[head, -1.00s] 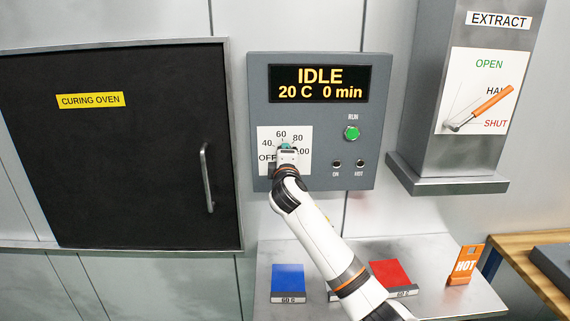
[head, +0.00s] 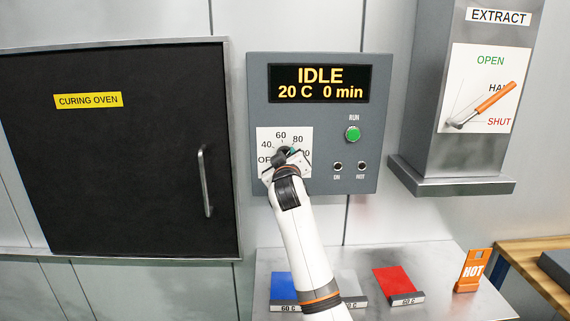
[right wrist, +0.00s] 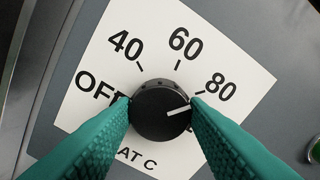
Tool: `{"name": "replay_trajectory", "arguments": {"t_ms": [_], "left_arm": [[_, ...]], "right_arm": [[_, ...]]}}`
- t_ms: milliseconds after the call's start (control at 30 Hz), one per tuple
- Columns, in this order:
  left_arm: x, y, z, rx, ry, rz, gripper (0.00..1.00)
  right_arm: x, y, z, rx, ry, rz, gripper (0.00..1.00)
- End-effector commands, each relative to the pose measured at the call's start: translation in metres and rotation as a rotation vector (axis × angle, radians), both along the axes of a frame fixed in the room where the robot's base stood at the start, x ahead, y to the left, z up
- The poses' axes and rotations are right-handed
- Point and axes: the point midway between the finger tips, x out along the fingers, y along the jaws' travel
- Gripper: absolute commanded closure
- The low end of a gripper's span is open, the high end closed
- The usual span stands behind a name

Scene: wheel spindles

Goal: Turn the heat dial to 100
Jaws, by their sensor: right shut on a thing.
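The heat dial is a round black knob (right wrist: 158,112) on a white scale card (right wrist: 110,60), low on the grey oven panel (head: 258,100). My right gripper (right wrist: 160,108) has its two green fingers shut on the knob's sides. In the head view my right gripper (head: 288,156) covers much of the dial. In the right wrist view the knob's white pointer lies just beyond the 80 mark, toward 100. The 100 label is mostly hidden behind a finger. The display (head: 320,84) reads IDLE, 20 C, 0 min. My left gripper is out of view.
A green RUN button (head: 353,134) and two small lamps sit right of the dial. The curing oven door (head: 110,160) is shut at the left. The extract lever (head: 490,100) is at the right. A shelf below holds blue and red pieces and an orange HOT tag.

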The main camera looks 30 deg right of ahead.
Motion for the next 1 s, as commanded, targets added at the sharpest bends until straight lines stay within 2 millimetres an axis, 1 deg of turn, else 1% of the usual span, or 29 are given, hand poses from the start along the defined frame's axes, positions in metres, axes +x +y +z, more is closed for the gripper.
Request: {"name": "replay_trajectory", "arguments": {"t_ms": [33, 200, 600, 800, 1000], "left_arm": [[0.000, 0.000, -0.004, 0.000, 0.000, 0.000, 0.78], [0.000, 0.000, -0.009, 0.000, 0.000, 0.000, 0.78], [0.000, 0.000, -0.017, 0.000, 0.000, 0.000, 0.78], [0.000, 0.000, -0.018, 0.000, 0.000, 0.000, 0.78], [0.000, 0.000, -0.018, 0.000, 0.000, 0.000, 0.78]], "right_arm": [[0.000, 0.001, -0.004, 0.043, -0.022, 0.001, 0.82], [0.001, 0.001, -0.004, 0.180, -0.106, 0.001, 0.82], [0.001, 0.001, -0.003, 0.500, -0.299, 0.001, 0.82], [0.001, 0.001, -0.002, 0.632, -0.381, 0.000, 0.82], [0.001, 0.001, -0.003, 0.729, -0.438, -0.001, 0.82]]}}
